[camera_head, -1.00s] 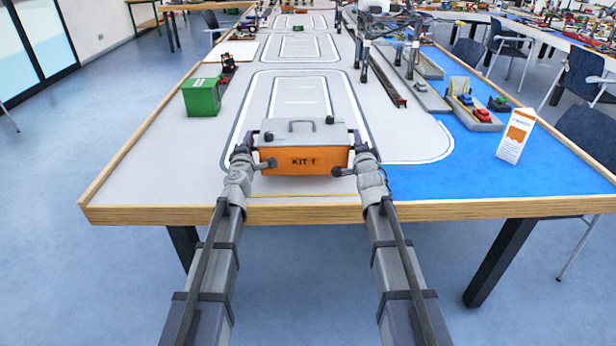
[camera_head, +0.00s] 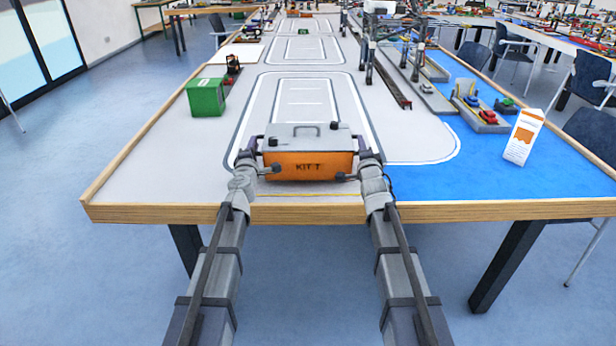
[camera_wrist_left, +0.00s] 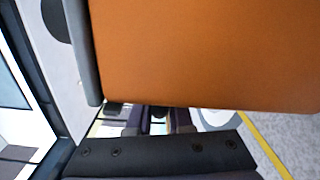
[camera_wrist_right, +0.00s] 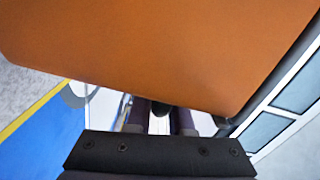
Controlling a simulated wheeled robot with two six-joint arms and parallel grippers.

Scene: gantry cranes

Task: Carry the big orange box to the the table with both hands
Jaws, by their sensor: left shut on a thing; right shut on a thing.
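The big orange box (camera_head: 308,167) has a grey lid and black lettering on its front. It is at the near end of the large table (camera_head: 150,213), over the tabletop just behind the front edge. I cannot tell whether its underside touches the surface. My left gripper (camera_head: 268,169) is shut on the box's left side and my right gripper (camera_head: 346,176) is shut on its right side. The box's orange wall fills the upper part of the left wrist view (camera_wrist_left: 200,55) and of the right wrist view (camera_wrist_right: 160,50). The fingertips are mostly hidden there.
A green bin (camera_head: 206,97) stands on the table at left. A white and orange carton (camera_head: 523,137) stands on the blue area at right. Toy cars (camera_head: 485,115) and a crane model (camera_head: 372,50) are farther back. The grey surface behind the box is clear.

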